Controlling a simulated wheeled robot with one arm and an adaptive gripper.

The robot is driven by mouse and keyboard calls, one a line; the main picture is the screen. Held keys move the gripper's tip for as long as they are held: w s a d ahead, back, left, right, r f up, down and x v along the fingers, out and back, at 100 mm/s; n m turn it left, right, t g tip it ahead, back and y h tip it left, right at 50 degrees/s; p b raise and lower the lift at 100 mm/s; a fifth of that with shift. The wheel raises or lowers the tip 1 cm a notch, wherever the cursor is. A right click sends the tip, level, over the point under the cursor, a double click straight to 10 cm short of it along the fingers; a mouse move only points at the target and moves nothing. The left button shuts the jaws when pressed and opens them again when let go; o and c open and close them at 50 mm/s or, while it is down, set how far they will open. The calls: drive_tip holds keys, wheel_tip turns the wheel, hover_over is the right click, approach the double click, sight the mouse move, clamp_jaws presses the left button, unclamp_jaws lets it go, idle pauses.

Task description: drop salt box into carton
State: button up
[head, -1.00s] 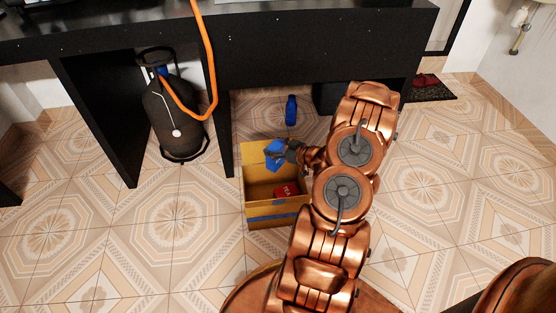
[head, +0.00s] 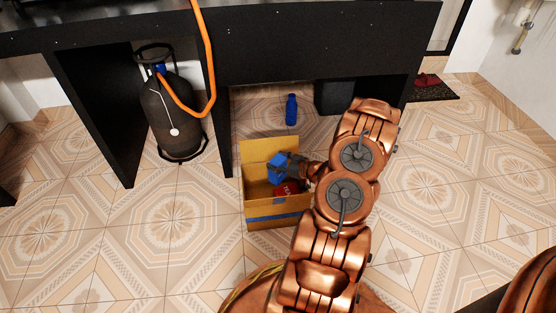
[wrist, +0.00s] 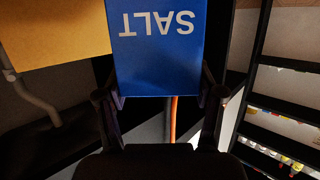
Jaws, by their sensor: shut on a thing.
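The blue salt box (wrist: 158,55), with SALT in white letters, is held between the two fingers of my gripper (wrist: 160,100) in the wrist view. In the head view the salt box (head: 277,166) shows at the gripper (head: 291,168), over the opening of the yellow-brown carton (head: 278,224). The gripper is shut on the box. I cannot tell exactly how far the box reaches inside the carton. A red item (head: 287,189) lies inside the carton. The carton stands on the floor with its back flap up.
A dark gas cylinder (head: 172,115) with an orange hose (head: 207,70) stands left under the black counter (head: 320,45). A blue bottle (head: 291,109) stands on the floor behind the carton. The tiled floor left of the carton is clear.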

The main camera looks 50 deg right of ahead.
drive_tip(key=o, duration=1)
drive_tip(key=shift+c, duration=0.2)
drive_tip(key=shift+s, duration=0.1)
drive_tip(key=v, duration=1.1)
drive_tip(key=shift+s, duration=0.4)
drive_tip(key=shift+r, duration=0.1)
